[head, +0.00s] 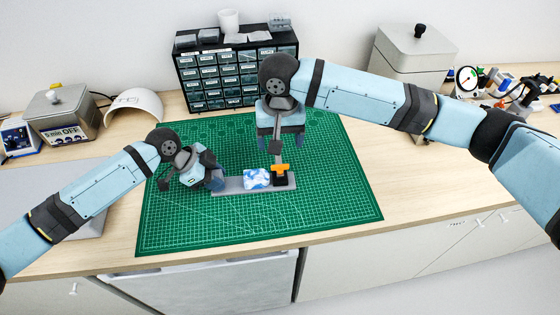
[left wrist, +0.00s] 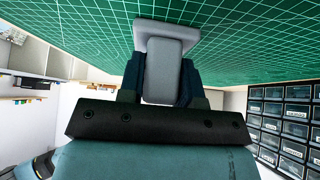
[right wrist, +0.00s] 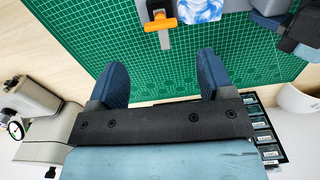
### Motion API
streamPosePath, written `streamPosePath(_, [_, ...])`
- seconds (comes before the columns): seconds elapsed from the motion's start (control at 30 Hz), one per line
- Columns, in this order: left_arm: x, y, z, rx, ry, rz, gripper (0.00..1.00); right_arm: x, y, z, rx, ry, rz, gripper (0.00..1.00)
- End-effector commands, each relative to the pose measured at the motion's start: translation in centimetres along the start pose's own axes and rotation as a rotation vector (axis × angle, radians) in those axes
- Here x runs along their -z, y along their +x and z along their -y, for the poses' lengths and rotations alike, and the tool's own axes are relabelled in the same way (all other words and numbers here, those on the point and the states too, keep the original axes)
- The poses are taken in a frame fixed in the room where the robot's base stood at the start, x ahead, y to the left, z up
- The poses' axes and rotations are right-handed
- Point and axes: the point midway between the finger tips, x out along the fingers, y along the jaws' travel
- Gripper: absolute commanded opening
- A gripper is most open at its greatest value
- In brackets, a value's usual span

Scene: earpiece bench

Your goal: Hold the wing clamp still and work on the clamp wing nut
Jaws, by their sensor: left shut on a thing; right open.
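The wing clamp (head: 228,184) is a grey bar lying on the green mat. A blue-and-white block (head: 257,179) sits on it, also in the right wrist view (right wrist: 200,10). At its right end the orange wing nut (head: 280,169) sits above a black part, with a grey stud rising through it. My left gripper (head: 214,181) is shut on the clamp's left end; its fingers hold the grey piece (left wrist: 162,70) in the left wrist view. My right gripper (right wrist: 163,80) is open and empty. The wing nut (right wrist: 160,22) lies beyond its fingertips, apart from them, roughly midway between them.
The green cutting mat (head: 340,205) is otherwise clear. A drawer cabinet (head: 215,80) stands behind it. A grey lidded box (head: 415,50) is at back right. A white curved piece (head: 137,104) and a box with a white knob (head: 62,115) are at left.

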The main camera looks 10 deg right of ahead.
Motion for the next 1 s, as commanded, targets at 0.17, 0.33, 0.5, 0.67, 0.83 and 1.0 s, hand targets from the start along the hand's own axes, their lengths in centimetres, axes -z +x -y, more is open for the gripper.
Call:
streamPosePath(0.17, [-0.5,0.5,-0.3,-0.009,-0.004,0.007,0.00,0.0,3.9,-0.1,-0.001,0.001,0.001,0.74])
streamPosePath(0.33, [-0.5,0.5,-0.3,-0.009,-0.004,0.008,0.00,0.0,6.6,0.0,0.000,0.000,0.000,0.74])
streamPosePath(0.5, [-0.5,0.5,-0.3,-0.009,-0.004,0.008,0.00,0.0,8.1,0.0,0.002,0.000,-0.001,0.74])
streamPosePath(0.67, [-0.5,0.5,-0.3,-0.009,-0.004,0.008,0.00,0.0,8.5,0.0,0.001,-0.001,-0.001,0.74])
streamPosePath(0.83, [-0.5,0.5,-0.3,-0.009,-0.004,0.008,0.00,0.0,8.5,0.0,0.001,-0.001,-0.001,0.74])
streamPosePath(1.0, [-0.5,0.5,-0.3,-0.009,-0.004,0.008,0.00,0.0,8.5,0.0,0.002,-0.001,-0.001,0.38])
